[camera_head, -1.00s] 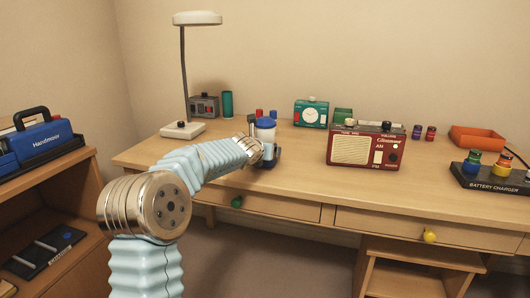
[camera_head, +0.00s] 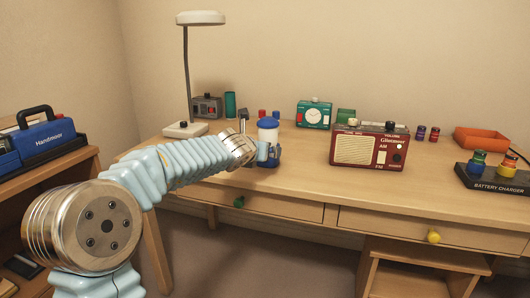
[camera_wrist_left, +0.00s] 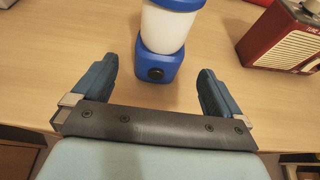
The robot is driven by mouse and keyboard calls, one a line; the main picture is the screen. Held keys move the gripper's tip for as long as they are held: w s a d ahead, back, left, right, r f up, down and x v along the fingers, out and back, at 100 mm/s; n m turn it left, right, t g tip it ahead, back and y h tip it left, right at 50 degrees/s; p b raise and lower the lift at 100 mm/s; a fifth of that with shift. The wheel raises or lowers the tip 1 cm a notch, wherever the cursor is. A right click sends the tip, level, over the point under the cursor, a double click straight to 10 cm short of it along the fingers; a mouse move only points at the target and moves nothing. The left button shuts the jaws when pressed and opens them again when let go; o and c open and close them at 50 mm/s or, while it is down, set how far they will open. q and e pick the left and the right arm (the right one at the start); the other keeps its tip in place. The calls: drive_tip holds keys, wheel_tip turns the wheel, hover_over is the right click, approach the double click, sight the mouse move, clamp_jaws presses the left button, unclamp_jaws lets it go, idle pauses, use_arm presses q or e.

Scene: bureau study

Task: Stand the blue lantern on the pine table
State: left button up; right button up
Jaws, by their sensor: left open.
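The blue lantern (camera_head: 268,136) stands upright on the wooden desk (camera_head: 300,185), left of its middle. It has a blue cap, a white body and a blue base with a dark knob. In the left wrist view the lantern (camera_wrist_left: 162,30) is just ahead of my left gripper, its top cut off by the frame. My left gripper (camera_wrist_left: 157,70) is open and empty, with one finger on each side of the line to the lantern's base. In the head view the gripper (camera_head: 262,152) partly covers the lantern's lower left. I cannot tell whether this desk is the pine table.
A red radio (camera_head: 368,146) stands right of the lantern. A desk lamp (camera_head: 187,129), a grey device (camera_head: 207,106) and a teal clock (camera_head: 314,114) are behind. The desk's front strip is mostly clear.

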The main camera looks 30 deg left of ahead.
use_arm(q)
drive_tip(key=shift+v, duration=1.6)
idle(0.9)
